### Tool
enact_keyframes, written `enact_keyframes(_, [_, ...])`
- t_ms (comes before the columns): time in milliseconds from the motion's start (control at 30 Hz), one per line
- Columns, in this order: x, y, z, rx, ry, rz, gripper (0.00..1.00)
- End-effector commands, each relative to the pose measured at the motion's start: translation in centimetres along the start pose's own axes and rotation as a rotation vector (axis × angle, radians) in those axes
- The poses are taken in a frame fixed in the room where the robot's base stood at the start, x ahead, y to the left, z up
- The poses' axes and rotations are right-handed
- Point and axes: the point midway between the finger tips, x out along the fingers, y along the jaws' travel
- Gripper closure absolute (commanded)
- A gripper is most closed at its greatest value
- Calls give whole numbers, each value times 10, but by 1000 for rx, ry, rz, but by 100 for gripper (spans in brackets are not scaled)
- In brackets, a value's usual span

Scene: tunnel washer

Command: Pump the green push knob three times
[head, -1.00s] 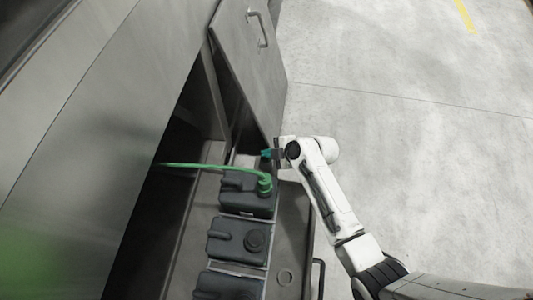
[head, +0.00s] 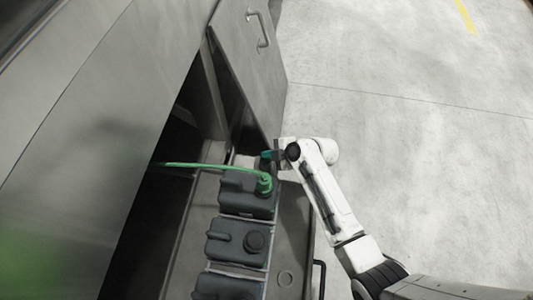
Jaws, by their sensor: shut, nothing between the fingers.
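A green fitting (head: 264,184) stands on top of a dark canister (head: 238,197), with a green hose (head: 200,166) running from it to the left into the machine. It is the only green knob-like part I can make out; I cannot tell the push knob apart from the hose fitting. My gripper (head: 266,155), with teal fingertips, is shut and empty. In the picture it is just above the green fitting, near the far end of the canister row, and appears apart from it. Its height over the canister is hard to judge.
More dark canisters (head: 236,243) stand in a row in the pulled-out tray (head: 286,255). An open metal door (head: 252,65) with a handle rises behind my gripper. The steel machine body (head: 70,130) fills the left. The floor (head: 420,160) at right is clear.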

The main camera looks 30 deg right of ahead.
Motion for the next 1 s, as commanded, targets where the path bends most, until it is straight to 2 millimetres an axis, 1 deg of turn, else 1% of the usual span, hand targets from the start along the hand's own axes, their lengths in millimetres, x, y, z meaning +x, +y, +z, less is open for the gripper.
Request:
enact_keyframes(33, [0,-2,1,2,-2,-4,100])
enact_keyframes(267, [-1,-1,0,2,-2,-4,100])
enact_keyframes(800, [-22,13,-15,2,-2,-4,100])
enact_keyframes(1000, [-24,15,-17,1,-1,-3,100])
